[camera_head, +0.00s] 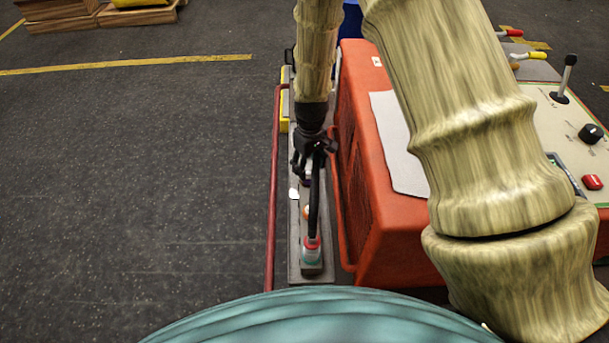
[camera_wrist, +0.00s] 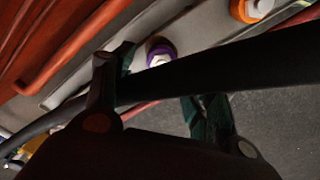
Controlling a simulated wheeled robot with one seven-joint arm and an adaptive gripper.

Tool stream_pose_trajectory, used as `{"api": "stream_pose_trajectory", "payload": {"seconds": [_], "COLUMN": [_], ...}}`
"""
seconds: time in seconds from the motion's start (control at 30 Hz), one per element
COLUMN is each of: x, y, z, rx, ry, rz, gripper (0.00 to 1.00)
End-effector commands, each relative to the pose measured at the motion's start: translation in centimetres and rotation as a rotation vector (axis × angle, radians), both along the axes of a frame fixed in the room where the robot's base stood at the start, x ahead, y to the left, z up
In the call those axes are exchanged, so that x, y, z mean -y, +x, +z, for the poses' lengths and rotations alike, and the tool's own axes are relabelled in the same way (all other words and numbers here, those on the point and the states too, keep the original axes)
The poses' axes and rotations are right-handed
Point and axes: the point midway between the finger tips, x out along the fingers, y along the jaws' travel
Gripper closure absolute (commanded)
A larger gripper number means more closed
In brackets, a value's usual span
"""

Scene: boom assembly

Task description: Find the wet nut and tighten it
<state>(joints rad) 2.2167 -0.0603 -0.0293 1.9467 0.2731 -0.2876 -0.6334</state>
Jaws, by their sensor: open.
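My gripper (camera_head: 313,146) is open above the grey strip beside the orange machine. In the wrist view my gripper (camera_wrist: 163,76) has its two fingers spread, with a black hose (camera_wrist: 245,66) crossing in front of them. Near the fingertips is a purple-ringed fitting (camera_wrist: 160,50) with a white centre, apart from the fingers as far as I can tell. An orange-ringed fitting (camera_wrist: 250,9) is at the upper right. In the head view the hose (camera_head: 314,195) runs down to a fitting with red and teal rings (camera_head: 311,249). I cannot make out wetness on any nut.
The orange machine body (camera_head: 388,215) stands right of the grey strip (camera_head: 316,278). A red rail (camera_head: 272,195) runs along its left. A control panel (camera_head: 570,120) with a lever and knob is at the right. The dark floor at left is clear up to wooden pallets (camera_head: 137,15).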

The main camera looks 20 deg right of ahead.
Motion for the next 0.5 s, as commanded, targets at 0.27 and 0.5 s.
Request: {"api": "stream_pose_trajectory", "payload": {"seconds": [0.27, 0.5], "x": [-0.1, -0.2], "y": [0.0, 0.0], "z": [-3.4, -4.2], "rx": [0.0, 0.001], "ry": [0.0, -0.001], "rz": [0.0, 0.001], "gripper": [0.44, 0.44]}}
